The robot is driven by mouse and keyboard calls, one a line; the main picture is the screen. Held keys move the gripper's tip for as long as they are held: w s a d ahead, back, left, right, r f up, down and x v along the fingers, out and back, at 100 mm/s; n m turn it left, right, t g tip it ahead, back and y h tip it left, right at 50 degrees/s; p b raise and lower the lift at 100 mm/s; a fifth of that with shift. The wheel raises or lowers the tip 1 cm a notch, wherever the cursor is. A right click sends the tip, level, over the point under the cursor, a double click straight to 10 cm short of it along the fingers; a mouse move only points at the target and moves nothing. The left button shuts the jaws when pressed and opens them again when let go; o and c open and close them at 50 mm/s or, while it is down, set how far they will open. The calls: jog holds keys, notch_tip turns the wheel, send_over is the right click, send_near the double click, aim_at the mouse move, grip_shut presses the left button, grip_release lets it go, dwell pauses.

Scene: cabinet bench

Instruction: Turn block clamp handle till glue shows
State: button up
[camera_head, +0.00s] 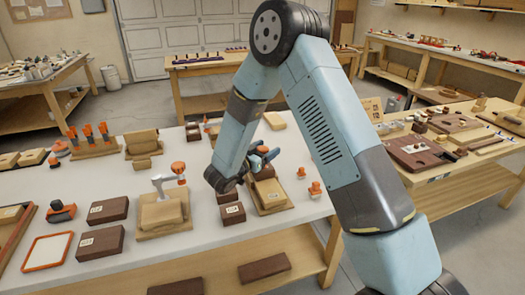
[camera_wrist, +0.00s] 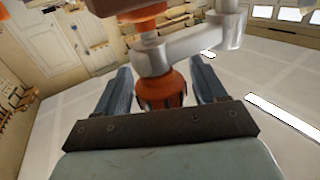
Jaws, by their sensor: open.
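My gripper (camera_head: 262,159) is over the near-middle of the white bench, above a tan wooden block on a board (camera_head: 270,197). In the wrist view my gripper (camera_wrist: 160,66) is open, its two blue-grey fingers on either side of an orange clamp handle (camera_wrist: 165,90). I cannot tell whether the fingers touch it. A silver clamp arm (camera_wrist: 190,43) and another orange part (camera_wrist: 142,14) show beyond. My gripper hides most of this clamp in the head view. Another clamp (camera_head: 162,182) with an orange handle (camera_head: 178,169) stands to the left on a wooden block. I see no glue.
Dark brown blocks (camera_head: 101,243) lie on the white bench around the clamps. Small orange knobs (camera_head: 315,189) stand right of my gripper. An orange-framed tray (camera_head: 48,251) lies at the left. A side table (camera_head: 420,152) with tools stands at the right.

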jog(key=v, duration=1.3)
jog(key=shift+s+a, duration=0.25)
jog(key=shift+s, duration=0.05)
